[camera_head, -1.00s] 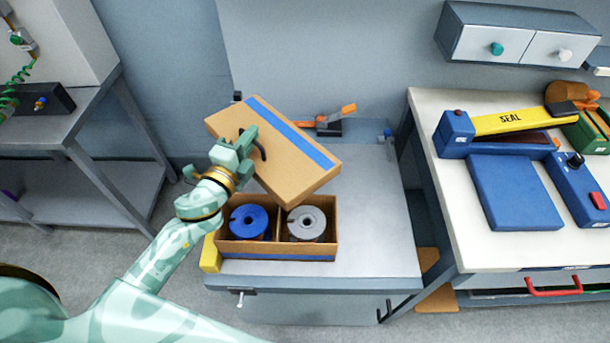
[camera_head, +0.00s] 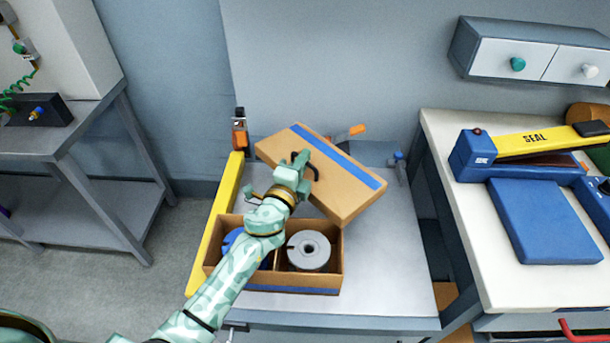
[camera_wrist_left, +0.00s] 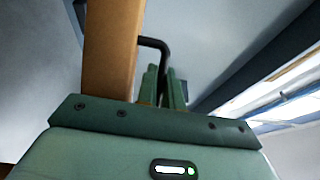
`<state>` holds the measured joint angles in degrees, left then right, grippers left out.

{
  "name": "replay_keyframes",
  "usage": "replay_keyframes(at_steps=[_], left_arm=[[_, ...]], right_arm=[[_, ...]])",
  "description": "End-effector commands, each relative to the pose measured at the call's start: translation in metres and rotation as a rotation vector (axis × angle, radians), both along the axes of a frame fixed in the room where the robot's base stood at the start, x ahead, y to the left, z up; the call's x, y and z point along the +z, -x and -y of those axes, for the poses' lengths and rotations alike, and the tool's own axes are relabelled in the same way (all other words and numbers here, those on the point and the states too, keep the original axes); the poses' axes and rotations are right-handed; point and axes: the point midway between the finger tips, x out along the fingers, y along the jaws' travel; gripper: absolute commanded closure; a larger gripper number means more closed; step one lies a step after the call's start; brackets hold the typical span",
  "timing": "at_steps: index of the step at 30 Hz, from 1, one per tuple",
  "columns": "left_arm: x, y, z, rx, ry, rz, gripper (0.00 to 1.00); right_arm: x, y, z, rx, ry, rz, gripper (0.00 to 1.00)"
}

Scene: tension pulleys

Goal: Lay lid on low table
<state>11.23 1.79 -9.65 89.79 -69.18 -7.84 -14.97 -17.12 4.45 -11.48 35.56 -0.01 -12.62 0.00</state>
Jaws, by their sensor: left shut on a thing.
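The lid (camera_head: 335,195) is a tan cardboard panel with a blue stripe and a dark handle. My left gripper (camera_head: 297,168) is shut on the lid's handle and holds the lid tilted above the back part of the low table (camera_head: 385,275). In the left wrist view the lid's tan side (camera_wrist_left: 110,45) stands beside the fingers (camera_wrist_left: 165,85), and the dark handle runs to them. The open box (camera_head: 310,281) stands on the low table below, with a grey spool (camera_head: 308,250) and a blue spool partly hidden by my arm. My right gripper is out of view.
A yellow bar (camera_head: 222,205) runs along the table's left edge. Clamps with orange handles (camera_head: 348,133) stand at the back. A white bench with a blue and yellow sealer (camera_head: 520,143) is at the right. The low table is clear right of the box.

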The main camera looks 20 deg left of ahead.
Motion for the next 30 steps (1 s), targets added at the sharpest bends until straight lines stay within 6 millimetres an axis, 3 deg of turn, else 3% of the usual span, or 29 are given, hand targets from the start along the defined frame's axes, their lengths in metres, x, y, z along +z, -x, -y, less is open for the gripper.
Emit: replay_keyframes(at_steps=[3,6,12,15,25,30], left_arm=[[-0.029,-0.001,0.002,0.001,0.003,-0.007,1.0],[-0.04,-0.001,0.002,0.0,0.003,-0.006,1.0],[-0.034,-0.001,0.002,-0.001,0.0,-0.002,1.0],[-0.034,0.0,0.002,0.0,0.0,-0.003,0.7],[-0.034,0.0,0.002,0.0,0.001,-0.002,0.7],[-0.035,0.02,0.001,0.0,0.001,-0.003,0.7]], right_arm=[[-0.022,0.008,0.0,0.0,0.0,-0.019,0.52],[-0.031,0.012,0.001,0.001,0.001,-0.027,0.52],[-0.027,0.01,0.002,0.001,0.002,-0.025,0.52],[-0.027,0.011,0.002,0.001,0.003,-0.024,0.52],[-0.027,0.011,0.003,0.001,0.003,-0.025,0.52],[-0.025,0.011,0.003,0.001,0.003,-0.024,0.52]])
